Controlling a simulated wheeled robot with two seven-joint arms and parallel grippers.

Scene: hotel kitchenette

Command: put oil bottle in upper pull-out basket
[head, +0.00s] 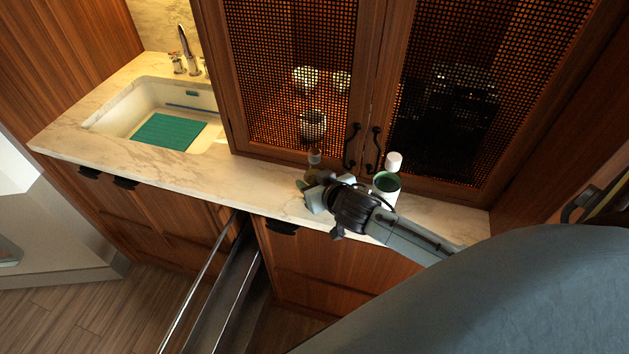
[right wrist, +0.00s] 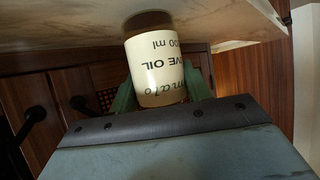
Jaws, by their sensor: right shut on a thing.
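The oil bottle (head: 314,158) is dark amber glass and stands near the counter's cabinet side in the head view. My right gripper (head: 314,192) is shut on it, hiding its lower part. My left gripper is not in view.
A white and green container (head: 387,183) with a white lid stands behind my right arm. The marble counter (head: 240,185) is clear left of the bottle, up to the sink (head: 165,115). Mesh-door cabinets (head: 300,80) with black handles rise behind.

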